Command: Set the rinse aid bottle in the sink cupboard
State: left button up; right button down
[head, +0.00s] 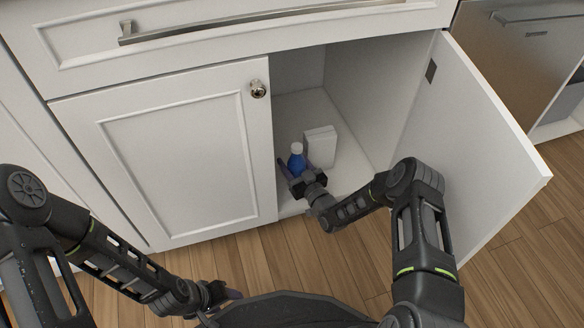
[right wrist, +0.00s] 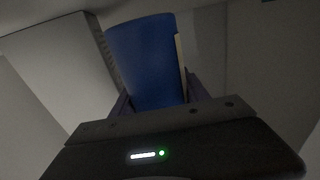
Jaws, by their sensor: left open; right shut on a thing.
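The rinse aid bottle (head: 295,162) is blue with a pale cap and stands roughly upright inside the open sink cupboard (head: 345,178). My right gripper (head: 291,168) reaches into the cupboard and is shut on the bottle. In the right wrist view the blue bottle (right wrist: 145,60) fills the space between the fingers (right wrist: 157,100). Whether its base touches the cupboard floor is hidden. My left gripper (head: 232,294) is open and empty, low in front of the cupboard over the wooden floor.
A white box (head: 320,147) stands in the cupboard just right of and behind the bottle; it also shows in the right wrist view (right wrist: 65,65). The open door (head: 475,150) swings out at the right. The closed left door (head: 175,150) borders the opening. Free cupboard floor lies right of the box.

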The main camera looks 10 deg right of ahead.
notch_tip(320, 180, down, 2)
jog(key=shift+f+b, duration=0.2)
jog(key=shift+b, duration=0.15)
jog(key=shift+r, duration=0.1)
jog(key=c, duration=0.6)
grip_release()
jog(key=shift+f, duration=0.2)
jog(key=shift+o, duration=0.2)
jog(key=shift+r, duration=0.2)
jog(key=p+v, duration=0.3)
jog(key=v, duration=0.4)
jog(key=shift+s, duration=0.25)
